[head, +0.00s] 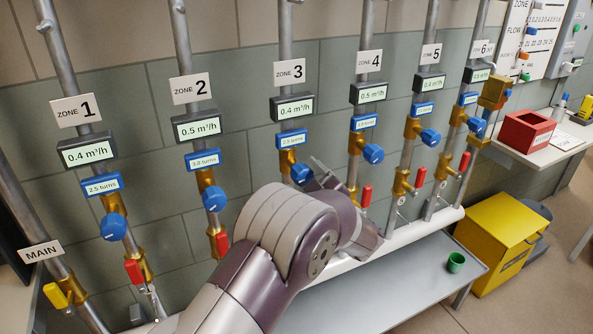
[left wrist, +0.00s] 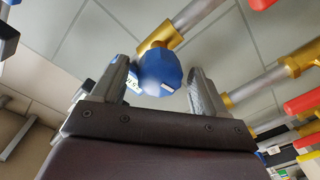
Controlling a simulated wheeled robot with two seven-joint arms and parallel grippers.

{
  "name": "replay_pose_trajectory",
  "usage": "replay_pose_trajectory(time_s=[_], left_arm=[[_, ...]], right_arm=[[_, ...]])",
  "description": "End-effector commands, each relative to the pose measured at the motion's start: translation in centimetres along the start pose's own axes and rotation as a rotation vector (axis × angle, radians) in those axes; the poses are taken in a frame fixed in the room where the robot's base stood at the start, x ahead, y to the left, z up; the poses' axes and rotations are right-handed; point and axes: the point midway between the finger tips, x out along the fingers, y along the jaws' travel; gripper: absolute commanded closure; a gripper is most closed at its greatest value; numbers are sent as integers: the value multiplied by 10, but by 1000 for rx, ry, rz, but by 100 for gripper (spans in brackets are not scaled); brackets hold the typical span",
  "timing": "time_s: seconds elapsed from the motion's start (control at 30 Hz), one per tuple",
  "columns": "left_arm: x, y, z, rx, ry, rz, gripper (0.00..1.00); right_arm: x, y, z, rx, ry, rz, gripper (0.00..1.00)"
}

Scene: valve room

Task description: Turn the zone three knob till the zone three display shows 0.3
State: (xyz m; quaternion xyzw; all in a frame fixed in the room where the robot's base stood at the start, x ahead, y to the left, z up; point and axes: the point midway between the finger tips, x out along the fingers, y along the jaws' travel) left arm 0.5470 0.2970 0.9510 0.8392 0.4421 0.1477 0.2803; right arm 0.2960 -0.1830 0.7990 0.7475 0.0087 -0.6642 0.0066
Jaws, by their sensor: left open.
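The zone three knob (head: 301,173) is blue and sits on a brass valve under the zone 3 sign (head: 289,72). The zone three display (head: 292,107) reads 0.4 m³/h. A blue turns label (head: 291,139) hangs below it, its number too small to read surely. My left gripper (head: 315,179) is at this knob, and my arm hides the pipe below. In the left wrist view the blue knob (left wrist: 160,72) stands between the two open fingers of my left gripper (left wrist: 158,84), with a gap visible on the right side. My right gripper is not in view.
Similar pipes with blue knobs stand on both sides, zone 2 (head: 214,198) and zone 4 (head: 373,153) nearest. Red levers (head: 366,196) stick out lower down. A grey bench (head: 430,280) bears a green cup (head: 455,262). A yellow cabinet (head: 495,245) stands right.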

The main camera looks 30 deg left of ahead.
Motion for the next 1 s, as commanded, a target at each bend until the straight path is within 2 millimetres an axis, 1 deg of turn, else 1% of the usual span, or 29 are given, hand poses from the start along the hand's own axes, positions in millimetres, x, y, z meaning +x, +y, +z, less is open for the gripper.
replay_pose_trajectory(time_s=[0.03,0.1,0.2,0.3,0.53,0.57,0.6,0.67,0.7,0.73,0.8,0.87,1.0], left_arm=[[11,-1,1,0,1,-2,26],[24,-1,0,0,1,-1,26],[36,0,0,-1,0,0,26],[41,0,0,0,-2,2,26],[42,1,0,0,-2,3,26],[42,1,0,0,-2,3,33],[42,1,0,0,-2,2,46],[42,1,0,0,-2,2,66],[42,1,0,0,-2,2,79],[42,1,0,0,-2,2,81],[42,1,0,1,-2,2,81],[42,2,-2,20,-2,2,81],[42,7,-8,175,-1,3,81]], right_arm=[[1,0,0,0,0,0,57],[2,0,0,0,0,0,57],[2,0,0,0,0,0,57],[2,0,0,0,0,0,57],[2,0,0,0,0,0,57],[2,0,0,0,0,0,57],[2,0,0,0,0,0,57],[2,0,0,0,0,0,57],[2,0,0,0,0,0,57],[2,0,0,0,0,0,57],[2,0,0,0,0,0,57],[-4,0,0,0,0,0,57],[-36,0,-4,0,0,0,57]])
